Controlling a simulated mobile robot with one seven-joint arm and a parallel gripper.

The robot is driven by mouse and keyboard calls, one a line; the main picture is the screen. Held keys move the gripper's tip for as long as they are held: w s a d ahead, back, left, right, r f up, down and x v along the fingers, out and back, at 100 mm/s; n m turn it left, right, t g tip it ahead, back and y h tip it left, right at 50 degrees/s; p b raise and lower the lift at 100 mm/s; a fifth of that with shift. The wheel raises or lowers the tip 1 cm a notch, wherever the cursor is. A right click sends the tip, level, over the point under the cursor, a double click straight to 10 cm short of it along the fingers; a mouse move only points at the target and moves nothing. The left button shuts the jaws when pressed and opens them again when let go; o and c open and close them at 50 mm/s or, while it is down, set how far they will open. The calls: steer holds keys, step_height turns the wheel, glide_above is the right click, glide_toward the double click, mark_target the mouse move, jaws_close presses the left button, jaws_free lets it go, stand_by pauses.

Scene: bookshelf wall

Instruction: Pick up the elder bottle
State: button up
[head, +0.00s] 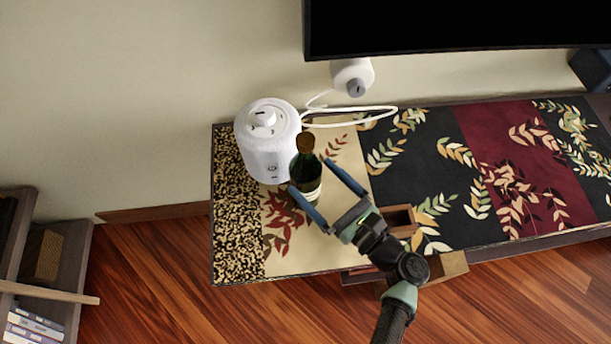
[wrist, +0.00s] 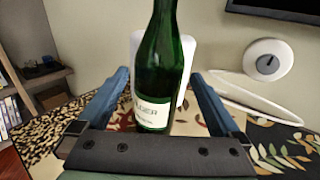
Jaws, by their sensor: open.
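The elder bottle (head: 306,176) is dark green glass with a white label and a brownish cap. It stands upright on the patterned cabinet top, just in front of a white cylindrical device. In the wrist view the bottle (wrist: 158,70) is upright and central, its top cut off by the frame edge. My gripper (head: 317,175) is open, with one blue finger on each side of the bottle. In the wrist view the fingers (wrist: 160,88) show a gap on both sides of the bottle.
The white cylindrical device (head: 262,150) stands close behind and left of the bottle. A white cable (head: 365,109) runs to a smaller white device (head: 352,75) on the wall. A black screen (head: 450,25) hangs above. The cabinet top (head: 415,150) is clear to the right.

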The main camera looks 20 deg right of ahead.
mark_target(306, 171)
steer(key=x, duration=0.3)
steer(key=shift+w+a+f, duration=0.1)
steer(key=shift+w+a, duration=0.05)
steer(key=shift+w, duration=0.1)
jaws_close()
stand_by(0.5)
